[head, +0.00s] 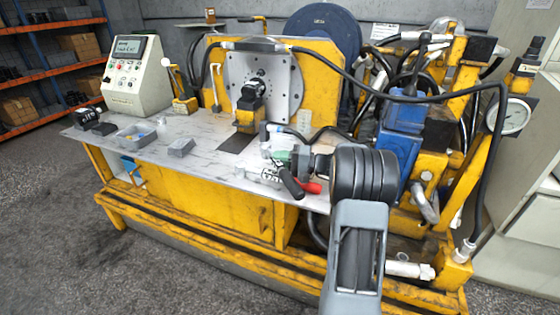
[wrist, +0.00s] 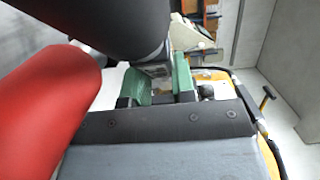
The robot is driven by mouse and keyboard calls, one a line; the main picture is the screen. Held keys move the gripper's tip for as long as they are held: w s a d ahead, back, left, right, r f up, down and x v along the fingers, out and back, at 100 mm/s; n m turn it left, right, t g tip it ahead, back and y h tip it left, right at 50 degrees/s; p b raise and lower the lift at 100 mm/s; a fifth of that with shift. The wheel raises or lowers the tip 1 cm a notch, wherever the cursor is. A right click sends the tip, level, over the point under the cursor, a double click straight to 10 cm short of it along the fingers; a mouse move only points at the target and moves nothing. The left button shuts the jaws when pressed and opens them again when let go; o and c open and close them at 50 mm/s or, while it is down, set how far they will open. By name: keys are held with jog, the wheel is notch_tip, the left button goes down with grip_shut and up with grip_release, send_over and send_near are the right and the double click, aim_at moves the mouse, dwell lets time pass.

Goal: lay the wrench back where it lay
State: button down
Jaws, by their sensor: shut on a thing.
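The wrench shows in the head view as a black handle (head: 291,185) and a red handle (head: 312,187) just below my gripper, near the front right edge of the bench top. My gripper (head: 284,160) has green fingers and is shut on the wrench. In the wrist view, the red handle (wrist: 50,100) fills the left side and a black handle (wrist: 110,25) crosses the top, both close to the camera. The green fingers of my gripper (wrist: 163,86) show beyond them. The wrench's head is not clear, and I cannot tell whether the wrench touches the bench.
The bench top (head: 105,155) has a grey parts tray (head: 137,135), a small grey box (head: 181,147) and a control box (head: 136,75). The yellow motor mount (head: 248,118) stands behind. A blue block (head: 400,140) and black hoses crowd the right.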

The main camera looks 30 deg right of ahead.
jog(key=shift+f, duration=0.35)
jog(key=c, duration=0.9)
grip_release()
jog(key=shift+c, duration=0.2)
jog(key=shift+r+p, duration=0.35)
jog(key=shift+r, duration=0.25)
jog(key=p+v, duration=0.2)
jog(key=v, duration=1)
jog(key=shift+f, duration=0.2)
